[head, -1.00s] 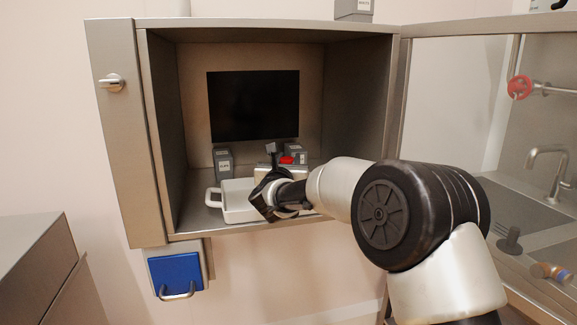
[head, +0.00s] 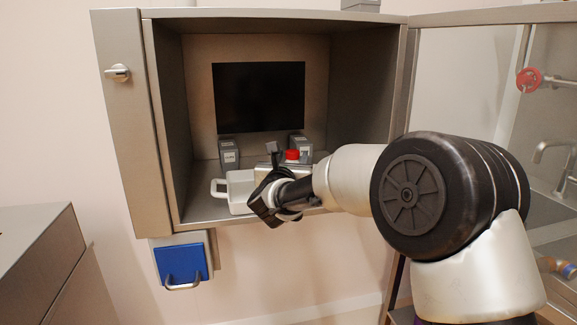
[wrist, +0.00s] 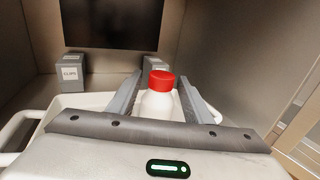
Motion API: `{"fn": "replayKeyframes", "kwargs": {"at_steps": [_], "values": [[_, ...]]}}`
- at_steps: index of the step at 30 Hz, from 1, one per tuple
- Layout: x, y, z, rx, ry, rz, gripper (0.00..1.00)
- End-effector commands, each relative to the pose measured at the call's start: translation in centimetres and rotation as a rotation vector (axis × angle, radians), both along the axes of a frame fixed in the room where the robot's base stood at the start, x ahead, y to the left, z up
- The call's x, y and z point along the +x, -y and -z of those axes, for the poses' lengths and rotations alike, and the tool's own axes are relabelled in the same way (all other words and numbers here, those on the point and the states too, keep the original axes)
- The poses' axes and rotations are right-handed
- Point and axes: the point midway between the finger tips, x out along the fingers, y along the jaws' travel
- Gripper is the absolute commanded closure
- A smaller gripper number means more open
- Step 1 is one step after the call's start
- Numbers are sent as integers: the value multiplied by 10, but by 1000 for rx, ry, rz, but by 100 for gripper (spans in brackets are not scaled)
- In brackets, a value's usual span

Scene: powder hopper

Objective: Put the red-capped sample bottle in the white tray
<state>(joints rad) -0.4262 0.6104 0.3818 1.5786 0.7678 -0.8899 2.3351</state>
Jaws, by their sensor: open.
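The sample bottle (wrist: 157,104) is white with a red cap and stands upright between my open fingers in the wrist view. A small gap shows on either side of it. In the head view only its red cap (head: 292,155) shows clearly; my gripper hides the rest. My gripper (head: 279,161) reaches into the cabinet over the tray's right part. The white tray (head: 240,194) lies on the cabinet floor with a handle at its left. Its right part is hidden, and I cannot tell whether the bottle's base is inside it.
Two grey labelled boxes stand behind the tray, left (head: 229,154) and right (head: 299,143). A dark panel (head: 259,97) is on the back wall. The cabinet's side walls (head: 183,120) and front lip bound the space. A blue-fronted box (head: 181,264) hangs below.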

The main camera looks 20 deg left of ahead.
Motion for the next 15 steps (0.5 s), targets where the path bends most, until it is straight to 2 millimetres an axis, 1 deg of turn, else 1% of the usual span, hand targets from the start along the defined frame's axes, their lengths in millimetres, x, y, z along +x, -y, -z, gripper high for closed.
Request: {"fn": "replayKeyframes", "kwargs": {"at_steps": [1,3,7,9,12,15], "values": [[-12,2,-1,-3,0,-2,54],[-28,4,-1,-2,0,-2,54],[-51,8,-1,-3,1,-1,54],[-60,10,0,-2,0,-1,54],[-69,11,0,-1,0,0,54],[-73,12,0,-1,0,1,54]]}}
